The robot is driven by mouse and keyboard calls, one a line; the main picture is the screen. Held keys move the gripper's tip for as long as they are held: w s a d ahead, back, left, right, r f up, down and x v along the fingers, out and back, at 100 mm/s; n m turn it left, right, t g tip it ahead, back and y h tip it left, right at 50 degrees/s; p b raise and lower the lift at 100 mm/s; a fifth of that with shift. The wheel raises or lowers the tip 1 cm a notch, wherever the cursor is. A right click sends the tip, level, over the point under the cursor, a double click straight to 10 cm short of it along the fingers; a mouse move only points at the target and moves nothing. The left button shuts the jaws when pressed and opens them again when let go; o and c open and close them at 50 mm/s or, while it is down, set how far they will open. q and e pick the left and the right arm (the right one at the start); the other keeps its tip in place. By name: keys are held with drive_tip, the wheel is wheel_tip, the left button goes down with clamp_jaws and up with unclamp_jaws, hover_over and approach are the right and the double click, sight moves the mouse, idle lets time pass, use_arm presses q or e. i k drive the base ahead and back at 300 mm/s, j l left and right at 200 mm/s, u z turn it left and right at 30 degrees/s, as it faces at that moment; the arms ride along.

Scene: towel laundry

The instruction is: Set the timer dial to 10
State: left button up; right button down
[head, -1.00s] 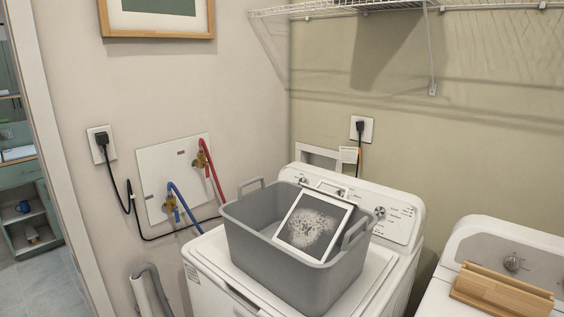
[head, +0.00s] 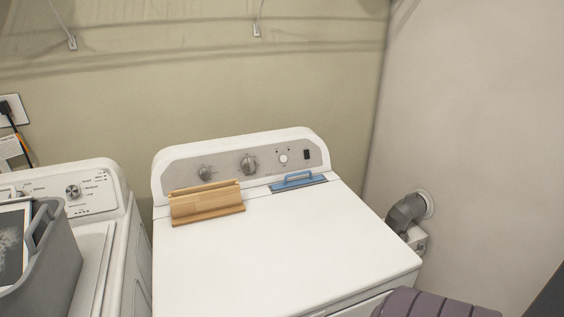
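A white dryer (head: 290,245) stands in the middle of the head view. Neither of my grippers is in view.
A wooden holder (head: 207,206) stands in front of the dryer's left dial. A blue-handled item (head: 298,181) lies at the dryer top's back right. A grey basket (head: 52,262) with a framed picture sits on the washer. A purple ridged object (head: 430,304) is at the bottom right.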

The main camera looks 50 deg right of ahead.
sight(249, 164)
drive_tip(key=z, duration=1.45)
drive_tip(key=i+l+z, duration=0.15)
drive_tip(key=l, duration=0.25)
drive_tip(key=i+l+z, duration=0.15)
drive_tip(key=l, duration=0.3)
drive_tip(key=i+l+z, duration=0.15)
drive_tip(key=l, duration=0.2)
